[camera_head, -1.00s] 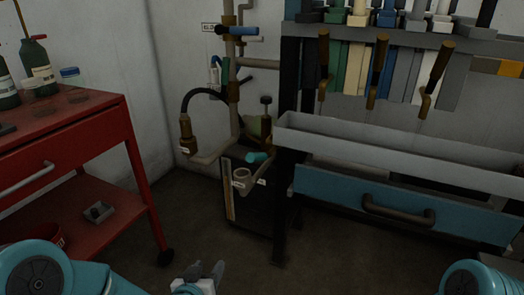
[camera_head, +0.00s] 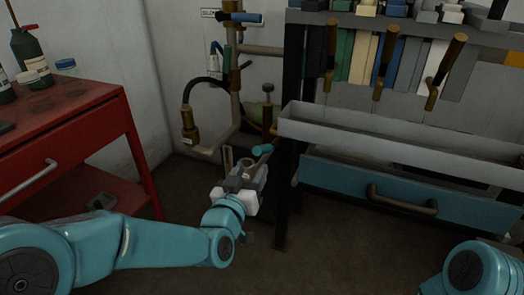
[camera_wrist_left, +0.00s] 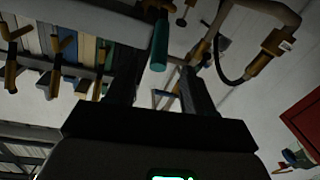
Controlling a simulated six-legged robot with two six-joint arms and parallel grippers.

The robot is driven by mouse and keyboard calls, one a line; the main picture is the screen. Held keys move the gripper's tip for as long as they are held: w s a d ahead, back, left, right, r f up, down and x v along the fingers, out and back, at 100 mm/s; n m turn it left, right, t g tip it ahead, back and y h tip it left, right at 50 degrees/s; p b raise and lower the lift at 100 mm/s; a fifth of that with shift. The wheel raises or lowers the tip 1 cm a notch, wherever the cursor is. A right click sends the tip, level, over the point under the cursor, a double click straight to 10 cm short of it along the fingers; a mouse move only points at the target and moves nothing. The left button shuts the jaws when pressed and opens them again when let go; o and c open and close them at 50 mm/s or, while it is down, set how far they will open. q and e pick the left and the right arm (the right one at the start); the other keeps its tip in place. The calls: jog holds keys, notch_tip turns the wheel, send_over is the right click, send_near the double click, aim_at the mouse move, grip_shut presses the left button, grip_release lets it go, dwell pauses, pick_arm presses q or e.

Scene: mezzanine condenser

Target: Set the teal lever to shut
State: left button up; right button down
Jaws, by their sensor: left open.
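The teal lever (camera_head: 262,150) is a short teal handle low on the brass and grey pipework, left of the blue drawer. In the left wrist view the teal lever (camera_wrist_left: 160,44) shows as a long teal grip between and beyond the two dark fingers. My left gripper (camera_head: 242,172) is open, just below and left of the lever in the head view. In the left wrist view the left gripper (camera_wrist_left: 160,72) has a clear gap between its fingers. I cannot tell whether a finger touches the lever. My right gripper is not in view.
A red cart (camera_head: 75,140) with bottles stands left. A grey trough (camera_head: 400,140) and blue drawer (camera_head: 350,180) stand right. A black hose (camera_head: 195,88) and a blue lever (camera_head: 245,17) are on the pipework above. Some floor between cart and bench is clear.

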aim_at(262, 149)
pick_arm(q)
jog(key=b+x, duration=0.1)
jog(key=x, duration=0.8)
jog(key=shift+w, duration=0.4)
jog(key=shift+r, duration=0.1)
grip_shut()
